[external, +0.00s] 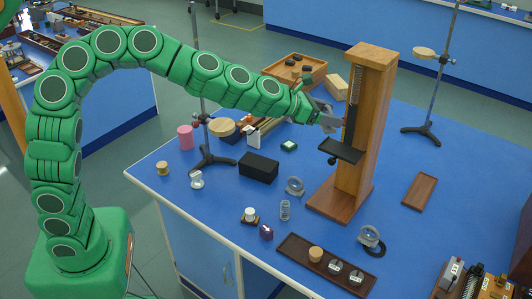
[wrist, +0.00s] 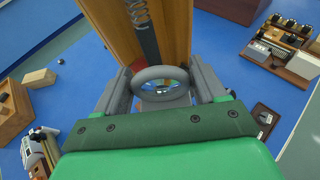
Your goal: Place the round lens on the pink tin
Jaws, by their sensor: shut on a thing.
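The pink tin (external: 185,137) stands upright near the left back edge of the blue bench in the external view. My gripper (external: 330,120) is in the air beside the tall wooden stand, well to the right of the tin. In the wrist view my gripper (wrist: 162,88) is shut on the round lens (wrist: 155,73), a grey ring with clear glass, held between the two fingers. I cannot make out the held lens clearly in the external view. The tin does not show in the wrist view.
The wooden stand (external: 373,120) with a spring and black shelf rises close to my gripper. Other lenses stand on the bench, one near the middle (external: 294,186), one at front right (external: 370,236).

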